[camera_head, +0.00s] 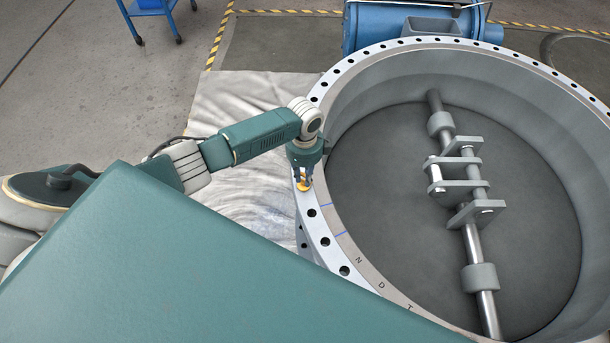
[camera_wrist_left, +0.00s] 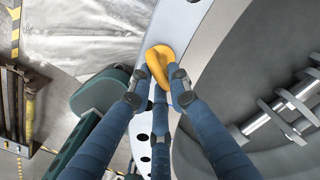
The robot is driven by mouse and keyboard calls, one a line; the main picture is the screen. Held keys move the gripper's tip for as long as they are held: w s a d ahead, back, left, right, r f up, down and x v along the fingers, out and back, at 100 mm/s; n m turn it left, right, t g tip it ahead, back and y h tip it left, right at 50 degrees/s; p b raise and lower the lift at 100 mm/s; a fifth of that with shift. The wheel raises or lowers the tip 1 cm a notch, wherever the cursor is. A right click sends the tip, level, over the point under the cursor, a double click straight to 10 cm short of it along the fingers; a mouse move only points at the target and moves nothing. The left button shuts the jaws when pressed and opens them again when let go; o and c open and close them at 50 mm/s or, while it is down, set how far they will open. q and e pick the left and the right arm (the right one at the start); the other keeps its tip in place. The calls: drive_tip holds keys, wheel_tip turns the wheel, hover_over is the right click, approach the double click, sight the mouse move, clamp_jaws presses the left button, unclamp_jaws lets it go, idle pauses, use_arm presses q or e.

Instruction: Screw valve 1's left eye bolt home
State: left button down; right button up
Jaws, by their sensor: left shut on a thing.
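The valve is a large grey ring with a flange (camera_head: 311,228) full of bolt holes, and a shaft with brackets crosses its inside. The yellow eye bolt (camera_head: 303,186) stands on the left part of the flange. My left gripper (camera_head: 303,176) points down over it. In the left wrist view the blue fingers close around the eye bolt (camera_wrist_left: 160,66) from its sides, and its ring shows between the fingertips (camera_wrist_left: 162,80). The bolt's shank and its seat in the flange are hidden, so I cannot tell how deep it sits. My right gripper is not in view.
A pale sheet (camera_head: 245,110) lies on the floor left of the valve. A blue cylindrical machine (camera_head: 375,25) stands behind the valve. A blue cart (camera_head: 152,8) is at the far left. Two blue marks and letters are on the flange near the bolt.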

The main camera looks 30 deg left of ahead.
sight(302, 175)
use_arm(q)
drive_tip(key=m+b, duration=0.1)
drive_tip(key=m, duration=0.3)
drive_tip(key=shift+a+m, duration=0.15)
drive_tip(key=shift+m, duration=0.15)
drive_tip(key=m+b, duration=0.1)
drive_tip(key=m, duration=0.4)
drive_tip(key=shift+a, duration=0.15)
drive_tip(key=shift+m, duration=0.3)
drive_tip(key=c, duration=1.6)
unclamp_jaws()
drive_tip(key=shift+s, duration=0.1)
wheel_tip(302, 175, up, 12)
drive_tip(key=shift+r, duration=0.1)
